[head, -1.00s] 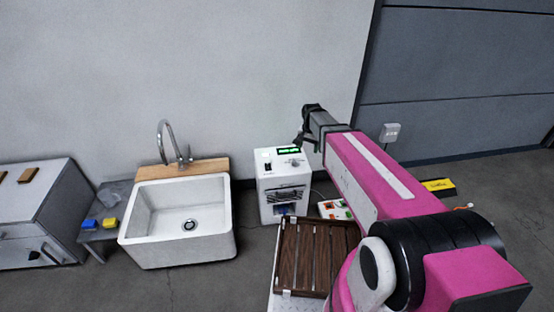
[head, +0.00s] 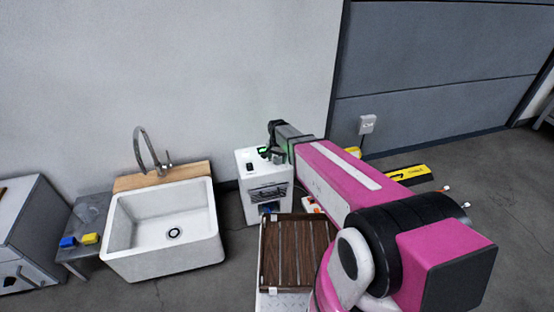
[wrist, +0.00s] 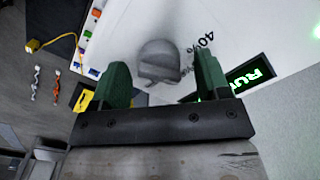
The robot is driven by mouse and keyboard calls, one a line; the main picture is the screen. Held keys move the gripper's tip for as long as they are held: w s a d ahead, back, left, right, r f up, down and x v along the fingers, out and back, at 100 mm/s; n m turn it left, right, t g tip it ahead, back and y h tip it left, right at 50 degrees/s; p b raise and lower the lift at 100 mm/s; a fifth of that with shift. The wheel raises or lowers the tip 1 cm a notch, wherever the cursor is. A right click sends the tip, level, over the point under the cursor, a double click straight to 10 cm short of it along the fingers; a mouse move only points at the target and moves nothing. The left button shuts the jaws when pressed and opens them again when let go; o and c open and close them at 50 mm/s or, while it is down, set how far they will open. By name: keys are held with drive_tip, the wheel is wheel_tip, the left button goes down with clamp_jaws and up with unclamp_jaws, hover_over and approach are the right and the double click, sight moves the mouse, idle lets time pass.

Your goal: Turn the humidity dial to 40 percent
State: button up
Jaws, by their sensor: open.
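The humidity dial (wrist: 158,62) is a grey round knob with a raised grip bar, on the white top of the machine (head: 250,200). In the wrist view it appears between the two green fingers of my gripper (wrist: 161,72), with a gap on each side. My gripper is open, and no contact with the knob shows. I cannot tell how far down the fingers reach along it. A "40%" mark (wrist: 204,42) is printed beside the dial. In the head view my gripper (head: 274,146) is over the machine's top and hides the dial.
A lit green display (wrist: 250,76) is right of the dial. A slatted wooden tray (head: 298,252) stands in front of the machine. A white sink (head: 165,235) is to the left. A wall socket (head: 367,124) is behind my arm.

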drive_tip(key=shift+f, duration=0.35)
drive_tip(key=c, duration=0.9)
drive_tip(key=n, duration=0.3)
drive_tip(key=shift+n, duration=2.4)
